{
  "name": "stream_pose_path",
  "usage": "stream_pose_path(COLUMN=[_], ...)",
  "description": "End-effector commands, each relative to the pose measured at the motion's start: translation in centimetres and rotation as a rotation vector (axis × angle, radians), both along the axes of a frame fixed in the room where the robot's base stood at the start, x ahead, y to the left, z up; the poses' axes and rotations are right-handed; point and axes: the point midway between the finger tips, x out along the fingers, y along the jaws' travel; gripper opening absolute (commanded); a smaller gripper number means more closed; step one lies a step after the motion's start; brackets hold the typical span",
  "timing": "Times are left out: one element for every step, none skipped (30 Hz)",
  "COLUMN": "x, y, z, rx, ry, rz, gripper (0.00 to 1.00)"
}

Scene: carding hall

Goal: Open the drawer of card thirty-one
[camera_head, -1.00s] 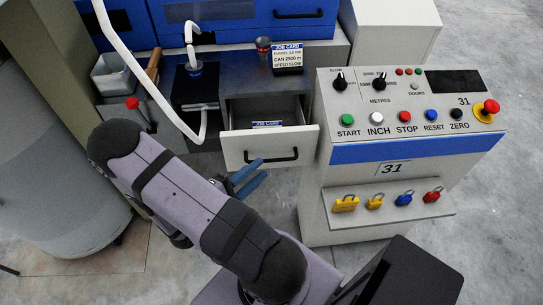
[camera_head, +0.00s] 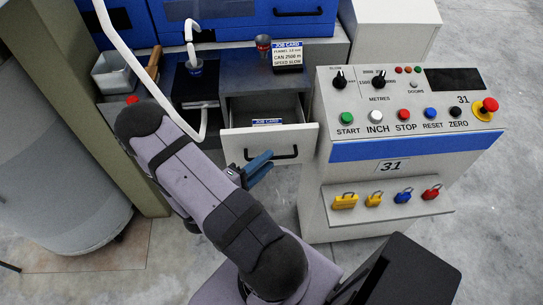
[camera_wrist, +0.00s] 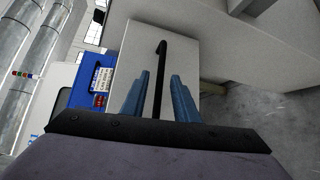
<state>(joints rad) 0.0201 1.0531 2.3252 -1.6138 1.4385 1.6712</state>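The drawer (camera_head: 238,147) of the card marked 31 stands partly open, its pale front pulled out from the cabinet and a job card (camera_head: 266,122) visible inside. A black bar handle (camera_head: 284,156) runs across the drawer front; it also shows in the wrist view (camera_wrist: 161,52). In the wrist view my gripper (camera_wrist: 161,74) is open, with the handle appearing between the fingers and a gap on each side. I cannot tell whether the fingertips reach around the bar.
The control console (camera_head: 410,154) stands close to the right of the drawer, with buttons on top and coloured padlocks on a ledge. A white hose (camera_head: 130,62) hangs left of the drawer. A grey can (camera_head: 60,190) stands at the left. Bare floor lies in front.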

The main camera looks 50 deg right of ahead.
Motion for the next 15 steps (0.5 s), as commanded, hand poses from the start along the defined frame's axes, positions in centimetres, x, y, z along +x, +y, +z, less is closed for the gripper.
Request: stream_pose_path(x=[-0.2, -0.2, -0.2, -0.1, -0.1, -0.1, -0.1, -0.1, -0.1, -0.1, -0.1, -0.1, -0.1, -0.1, -0.1], y=[-0.6, -0.9, -1.3, -1.6, -1.8, -2.1, -2.3, -2.5, -2.7, -2.8, -2.9, -3.0, -3.0, -3.1, -3.1], z=[0.0, -0.1, -0.1, -0.1, -0.2, -0.2, -0.3, -0.3, -0.3, -0.4, -0.4, -0.4, -0.4, -0.4, -0.4], rx=[0.0, 0.0, -0.001, -0.001, -0.001, 0.0, 0.0, 0.0, 0.0, 0.0, 0.0, 0.0, 0.0, 0.0, 0.0], ry=[0.001, 0.002, 0.002, 0.002, 0.002, 0.001, 0.001, 0.001, 0.001, 0.001, 0.001, 0.001, 0.001, 0.001, 0.001], rz=[-0.005, -0.005, -0.005, -0.004, -0.004, -0.003, -0.002, -0.003, -0.002, -0.002, -0.001, 0.0, 0.0, 0.0, 0.0], gripper=[0.27, 0.27, 0.27, 0.27, 0.27, 0.27, 0.27, 0.27, 0.27, 0.27, 0.27, 0.27, 0.27, 0.27, 0.27])
